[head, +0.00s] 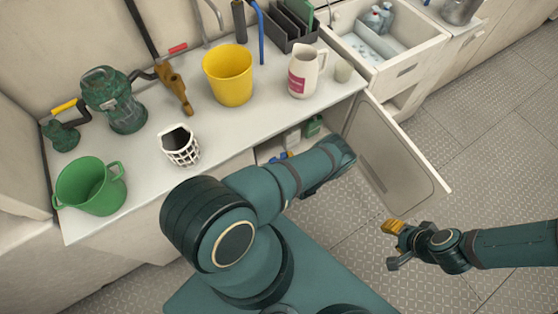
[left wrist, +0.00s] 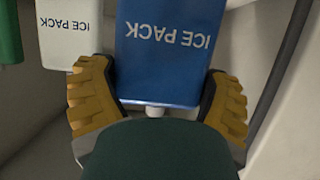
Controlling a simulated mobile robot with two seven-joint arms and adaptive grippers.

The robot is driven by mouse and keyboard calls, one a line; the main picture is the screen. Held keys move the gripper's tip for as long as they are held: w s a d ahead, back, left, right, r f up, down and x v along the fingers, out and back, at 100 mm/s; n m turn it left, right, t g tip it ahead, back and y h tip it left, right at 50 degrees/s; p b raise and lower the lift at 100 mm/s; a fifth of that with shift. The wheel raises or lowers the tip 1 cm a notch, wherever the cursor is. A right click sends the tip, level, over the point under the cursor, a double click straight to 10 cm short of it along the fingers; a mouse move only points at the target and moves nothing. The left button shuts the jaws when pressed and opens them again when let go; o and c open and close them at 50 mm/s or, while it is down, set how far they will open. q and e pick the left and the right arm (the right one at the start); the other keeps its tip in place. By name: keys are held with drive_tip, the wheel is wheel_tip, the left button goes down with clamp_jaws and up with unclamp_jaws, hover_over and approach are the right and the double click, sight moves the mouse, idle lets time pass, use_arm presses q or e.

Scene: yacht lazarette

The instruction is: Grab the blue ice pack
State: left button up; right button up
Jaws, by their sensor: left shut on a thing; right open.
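The blue ice pack (left wrist: 168,70) is a box-like block with upside-down white lettering in the left wrist view. My left gripper (left wrist: 160,88) is shut on it, with a yellow ridged finger on either side of its near end. In the head view my left arm reaches to the open cupboard under the counter, and only small bits of blue and yellow show there.
A white ice pack (left wrist: 72,35) stands just left of the blue one, with a green item (left wrist: 9,35) beyond it. The open cupboard door (head: 398,160) stands to the right. A yellow bucket (head: 228,76), green bucket (head: 90,190) and jug (head: 306,72) stand on the counter (head: 130,165).

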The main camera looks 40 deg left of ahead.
use_arm(q)
drive_tip(key=o, duration=1.1)
drive_tip(key=v, duration=1.2)
